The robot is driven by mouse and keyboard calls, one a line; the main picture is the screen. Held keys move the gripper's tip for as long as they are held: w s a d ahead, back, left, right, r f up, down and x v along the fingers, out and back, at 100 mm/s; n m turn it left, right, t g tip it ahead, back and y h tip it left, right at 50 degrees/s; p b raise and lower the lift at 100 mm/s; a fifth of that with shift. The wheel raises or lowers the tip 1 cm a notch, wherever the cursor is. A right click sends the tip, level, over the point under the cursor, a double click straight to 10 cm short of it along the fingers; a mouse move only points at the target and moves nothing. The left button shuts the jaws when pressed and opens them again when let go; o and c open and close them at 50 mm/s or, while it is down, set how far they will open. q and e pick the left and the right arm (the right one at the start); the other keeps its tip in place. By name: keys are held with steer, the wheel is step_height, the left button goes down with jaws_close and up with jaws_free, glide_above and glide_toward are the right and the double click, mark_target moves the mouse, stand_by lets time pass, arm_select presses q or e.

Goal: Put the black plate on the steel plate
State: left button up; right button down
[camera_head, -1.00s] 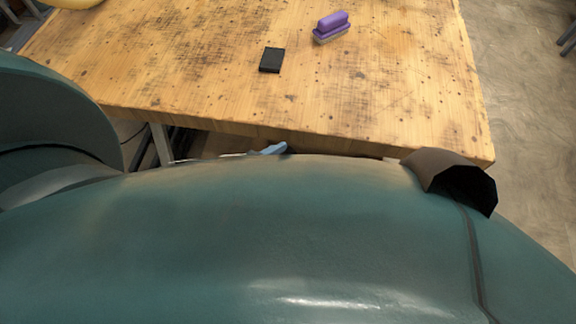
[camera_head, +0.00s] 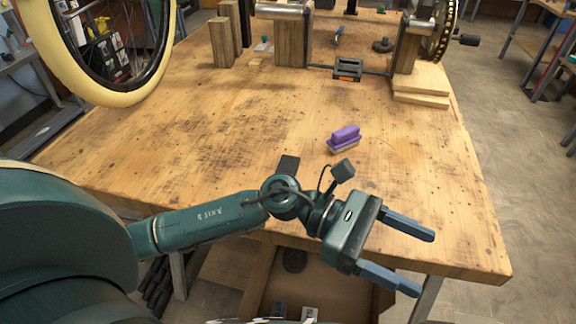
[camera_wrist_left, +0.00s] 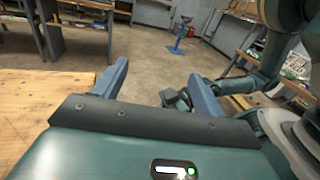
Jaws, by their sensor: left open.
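The black plate (camera_head: 288,164) is a small dark flat piece lying on the wooden workbench near its front edge, partly hidden by my left wrist. I cannot pick out the steel plate with certainty in either view. My left gripper (camera_head: 427,265) is open and empty, with its two blue fingers pointing right, just off the bench's front edge and right of the black plate. In the left wrist view the open fingers (camera_wrist_left: 158,75) have nothing between them.
A purple-handled brush (camera_head: 344,138) lies on the workbench (camera_head: 200,125) behind my gripper. Wooden posts (camera_head: 293,40), a small black-and-orange item (camera_head: 347,69) and stacked boards (camera_head: 420,85) stand at the back. A cream-tyred wheel (camera_head: 110,92) hangs at upper left.

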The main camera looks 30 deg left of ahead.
arm_select(q)
steer(key=w+a+f+m+y, duration=0.3)
steer(key=a+f+m+y, duration=0.25)
steer(key=m, duration=0.25)
steer(key=m+t+y, duration=0.5)
steer(key=m+y, duration=0.2)
steer(key=y, duration=0.6)
glide_toward(288, 166)
steer(key=shift+w+d+f+y+p, duration=0.1)
steer(key=shift+w+f+y+p, duration=0.05)
steer(key=shift+f, duration=0.25)
steer(key=shift+w+d+f+y+p, duration=0.1)
steer(key=shift+w+f+p, duration=0.05)
steer(key=shift+f, duration=0.3)
steer(key=shift+x, duration=3.15)
steer(key=shift+a+r, duration=0.1)
steer(key=shift+a, duration=0.05)
